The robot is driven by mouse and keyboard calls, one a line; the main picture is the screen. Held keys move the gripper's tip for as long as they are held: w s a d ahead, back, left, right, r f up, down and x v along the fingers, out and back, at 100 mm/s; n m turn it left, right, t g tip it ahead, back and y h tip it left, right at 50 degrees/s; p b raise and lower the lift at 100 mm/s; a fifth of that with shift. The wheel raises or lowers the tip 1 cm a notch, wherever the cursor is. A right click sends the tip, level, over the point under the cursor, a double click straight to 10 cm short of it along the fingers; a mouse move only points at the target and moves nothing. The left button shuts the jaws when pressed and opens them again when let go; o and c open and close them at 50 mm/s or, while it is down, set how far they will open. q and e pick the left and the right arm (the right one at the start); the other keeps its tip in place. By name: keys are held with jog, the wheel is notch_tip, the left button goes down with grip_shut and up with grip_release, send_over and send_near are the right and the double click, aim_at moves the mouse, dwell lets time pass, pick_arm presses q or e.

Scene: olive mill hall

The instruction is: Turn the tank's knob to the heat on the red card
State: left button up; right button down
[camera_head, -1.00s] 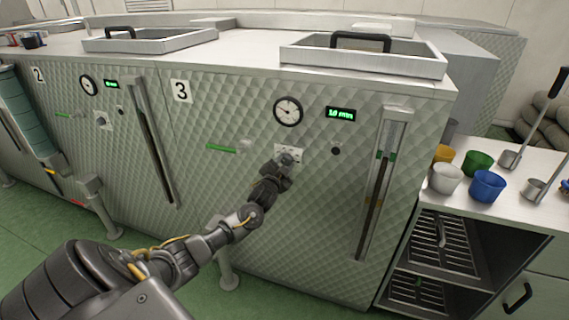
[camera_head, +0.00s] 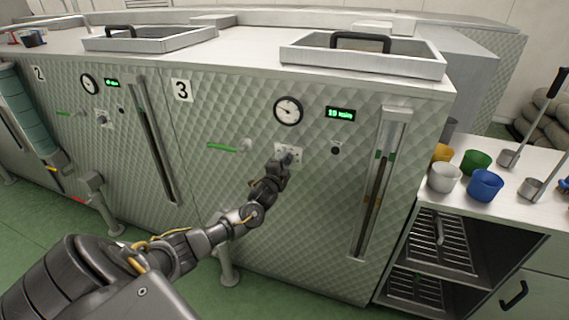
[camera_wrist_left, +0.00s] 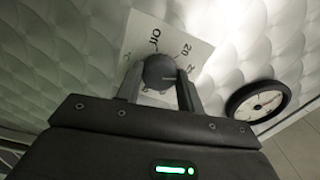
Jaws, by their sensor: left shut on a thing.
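Tank 3 (camera_head: 235,215) is a quilted metal tank with a small white dial plate (camera_head: 298,152) on its front. My left gripper (camera_head: 285,158) is shut on the knob, one finger on each side in the left wrist view (camera_wrist_left: 160,88). The gripper largely hides the knob in the head view, and I cannot read its setting. I cannot make out a red card. My right gripper is out of view.
A round gauge (camera_head: 288,110) and a green-lit display (camera_head: 340,114) are above the plate. Tank 2 (camera_head: 60,110) stands further left. Colored cups (camera_head: 486,185) stand on the right bench.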

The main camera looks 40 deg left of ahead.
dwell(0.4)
pick_arm(q)
jog(key=o, duration=1)
jog(key=shift+b+v, duration=0.8)
jog(key=shift+v, duration=4.6)
jog(key=shift+d, duration=0.1)
